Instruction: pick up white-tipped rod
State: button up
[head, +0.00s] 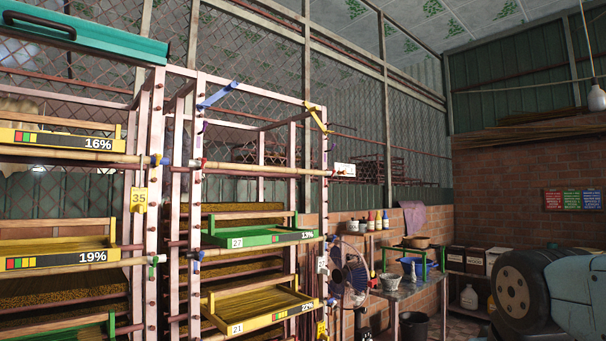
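A bamboo rod (265,168) lies roughly level across the front of the right-hand pink rack (309,140). Its right end carries a white tip (344,170) that sticks out past the rack's right post. Its left end, at the rack's left post, has a small red and white mark (197,163). The rod appears to rest on pegs or clips at the posts. My gripper is not in view, and nothing is seen touching the rod.
Another bamboo rod (80,155) with a blue tip crosses the left rack. Labelled trays, one green (258,236) and one yellow (262,307), sit below. A fan (350,270) and a cluttered table stand right of the racks. A large teal machine (570,290) fills the lower right.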

aim_at(191, 163)
jog(key=z, duration=0.35)
jog(key=i, duration=1.85)
jog(key=u, duration=0.6)
jog(key=k, duration=0.85)
jog(key=u, duration=0.2)
jog(key=i, duration=0.85)
jog(key=z, duration=0.1)
